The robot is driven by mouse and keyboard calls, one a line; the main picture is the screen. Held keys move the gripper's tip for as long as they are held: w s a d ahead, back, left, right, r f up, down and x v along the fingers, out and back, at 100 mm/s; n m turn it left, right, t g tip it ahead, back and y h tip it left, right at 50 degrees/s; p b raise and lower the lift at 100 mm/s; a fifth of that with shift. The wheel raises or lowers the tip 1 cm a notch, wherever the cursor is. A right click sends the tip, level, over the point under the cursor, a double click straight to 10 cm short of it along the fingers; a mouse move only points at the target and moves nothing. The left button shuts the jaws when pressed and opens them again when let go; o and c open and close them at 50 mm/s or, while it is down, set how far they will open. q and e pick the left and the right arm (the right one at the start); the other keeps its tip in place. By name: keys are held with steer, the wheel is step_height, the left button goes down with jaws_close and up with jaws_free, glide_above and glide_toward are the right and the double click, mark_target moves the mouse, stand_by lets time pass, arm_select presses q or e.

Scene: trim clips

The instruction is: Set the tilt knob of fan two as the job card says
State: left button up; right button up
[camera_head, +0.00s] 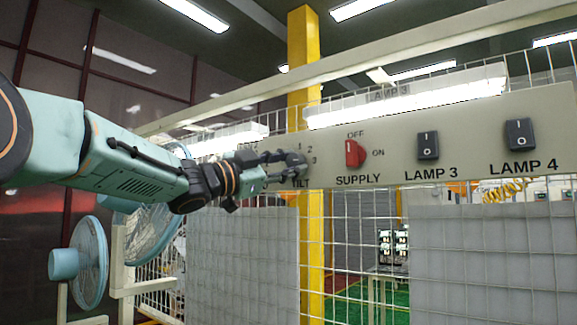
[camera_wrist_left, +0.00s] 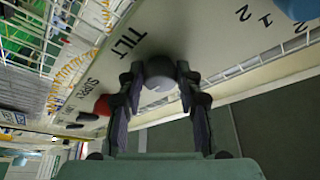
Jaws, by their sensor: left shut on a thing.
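The grey tilt knob (camera_head: 297,161) sits on the beige panel (camera_head: 335,178) above the word TILT, with the numbers 1, 2 and 3 around it. My left gripper (camera_head: 283,167) is shut on it. The left wrist view shows the round knob (camera_wrist_left: 160,73) between the two fingertips of the left gripper (camera_wrist_left: 160,82). I cannot tell which number the knob points to. Two pale blue fans stand at the lower left, one nearer (camera_head: 90,262) and one behind (camera_head: 155,228). I cannot tell which is fan two. No job card is readable. My right gripper is not in view.
Right of the knob are a red SUPPLY knob (camera_head: 355,153) and black switches for LAMP 3 (camera_head: 428,145) and LAMP 4 (camera_head: 519,134). A wire mesh fence stands behind the panel, with a yellow post (camera_head: 313,245). A blue thing (camera_wrist_left: 295,8) shows at the wrist view's corner.

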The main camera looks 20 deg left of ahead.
arm_select(q)
steer(key=shift+r, duration=0.15)
steer(key=o, duration=0.8)
steer(key=shift+c, duration=0.2)
steer(key=o, duration=0.4)
steer(key=shift+s, duration=0.3)
steer(key=shift+w, duration=0.15)
